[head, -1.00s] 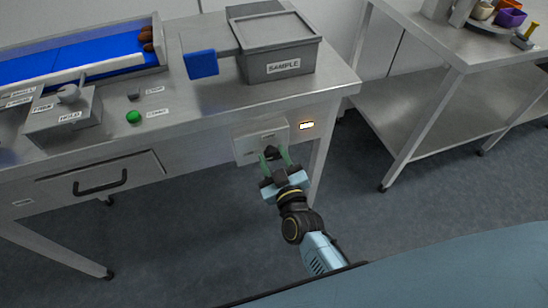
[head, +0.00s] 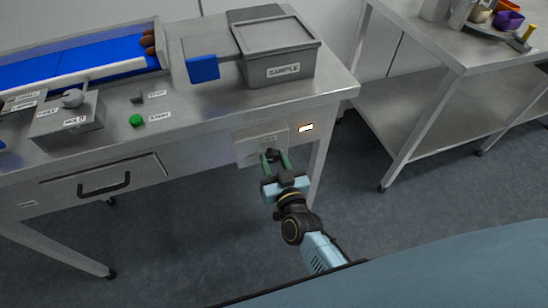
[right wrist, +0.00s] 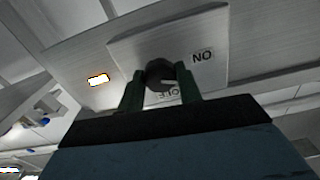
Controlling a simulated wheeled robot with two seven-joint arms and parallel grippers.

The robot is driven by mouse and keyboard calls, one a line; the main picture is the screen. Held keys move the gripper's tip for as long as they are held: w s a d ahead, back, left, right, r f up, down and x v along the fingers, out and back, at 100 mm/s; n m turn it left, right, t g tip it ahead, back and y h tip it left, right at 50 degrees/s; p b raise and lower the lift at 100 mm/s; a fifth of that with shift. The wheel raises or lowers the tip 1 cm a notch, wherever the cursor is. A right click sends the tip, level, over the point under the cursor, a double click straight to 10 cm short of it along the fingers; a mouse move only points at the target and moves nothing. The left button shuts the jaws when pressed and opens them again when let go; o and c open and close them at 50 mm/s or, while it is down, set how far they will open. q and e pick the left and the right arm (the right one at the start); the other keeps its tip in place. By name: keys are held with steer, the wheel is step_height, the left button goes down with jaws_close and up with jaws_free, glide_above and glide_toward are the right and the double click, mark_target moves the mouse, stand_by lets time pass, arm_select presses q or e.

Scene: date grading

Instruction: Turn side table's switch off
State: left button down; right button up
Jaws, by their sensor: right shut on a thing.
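The side table's switch is a dark round knob (right wrist: 160,73) on a pale box (head: 248,148) under the table's front edge. In the right wrist view a light mark shows on the knob's face. An "ON" label (right wrist: 202,56) appears upside down beside it; another label (right wrist: 168,95) is partly covered and unclear. A small indicator lamp (head: 306,127) glows beside the box. My right gripper (head: 275,159) has its green fingers on both sides of the knob and is shut on it. My left gripper is not in view.
The steel table (head: 200,122) carries a "SAMPLE" bin (head: 283,70), a blue paddle (head: 203,68), a green start button (head: 136,120) and a lever box (head: 68,118). A drawer handle (head: 102,186) sticks out at left. The floor between this table and the right-hand shelf table (head: 440,115) is clear.

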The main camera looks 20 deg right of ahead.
steer(key=shift+m, duration=1)
steer(key=m, duration=0.4)
steer(key=shift+m+p, duration=0.3)
steer(key=shift+p, duration=0.1)
steer(key=m, duration=0.5)
steer(key=shift+f, duration=0.1)
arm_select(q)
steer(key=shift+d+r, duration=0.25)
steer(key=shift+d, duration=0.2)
arm_select(e)
steer(key=shift+m, duration=1.1)
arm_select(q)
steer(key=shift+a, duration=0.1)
arm_select(e)
steer(key=o, duration=1)
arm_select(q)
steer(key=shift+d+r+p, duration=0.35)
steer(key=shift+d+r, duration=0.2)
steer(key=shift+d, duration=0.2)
arm_select(e)
steer(key=s, duration=1.3)
steer(key=shift+s+d, duration=0.2)
